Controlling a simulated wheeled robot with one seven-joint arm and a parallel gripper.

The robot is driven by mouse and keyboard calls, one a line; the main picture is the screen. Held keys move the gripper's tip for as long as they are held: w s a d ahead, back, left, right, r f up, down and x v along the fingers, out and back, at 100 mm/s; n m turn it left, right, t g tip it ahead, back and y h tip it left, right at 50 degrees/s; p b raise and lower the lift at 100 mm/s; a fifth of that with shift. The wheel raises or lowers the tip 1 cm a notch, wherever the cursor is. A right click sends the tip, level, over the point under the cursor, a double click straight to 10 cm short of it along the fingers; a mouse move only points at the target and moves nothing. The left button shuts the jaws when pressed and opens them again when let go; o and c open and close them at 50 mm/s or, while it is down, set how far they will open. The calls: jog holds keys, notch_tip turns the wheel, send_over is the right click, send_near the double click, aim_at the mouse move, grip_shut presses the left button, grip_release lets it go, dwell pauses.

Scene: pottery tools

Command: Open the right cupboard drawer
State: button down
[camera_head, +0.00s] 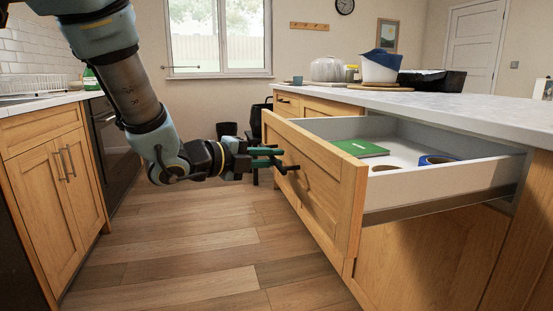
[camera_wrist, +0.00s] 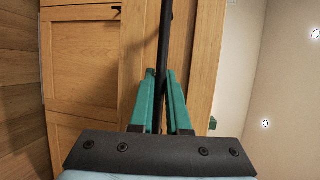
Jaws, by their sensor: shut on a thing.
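The cupboard drawer (camera_head: 315,180) has a wooden front and stands pulled well out from under the counter in the head view. Inside its white box lie a green book-like item (camera_head: 360,148) and a blue-rimmed round item (camera_head: 437,159). My gripper (camera_head: 280,159) is at the outer face of the drawer front. In the wrist view its green fingers (camera_wrist: 163,95) are closed on the dark bar handle (camera_wrist: 164,45), which runs up across the wooden front.
The light countertop (camera_head: 420,105) above carries a pot, a blue and white container and a black tray. Another cupboard (camera_head: 55,175) stands at the left. The wooden floor (camera_head: 200,250) between is clear. A dark chair-like object stands behind my gripper.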

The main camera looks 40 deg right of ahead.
jog(key=c, duration=0.9)
grip_release()
jog(key=a, duration=0.3)
jog(key=a+r, duration=0.1)
jog(key=a, duration=0.3)
jog(key=a+r, duration=0.1)
jog(key=a, duration=0.2)
jog(key=shift+s+a+p, duration=0.1)
jog(key=shift+a+p, duration=0.2)
jog(key=shift+p, duration=0.05)
jog(key=shift+f, duration=0.1)
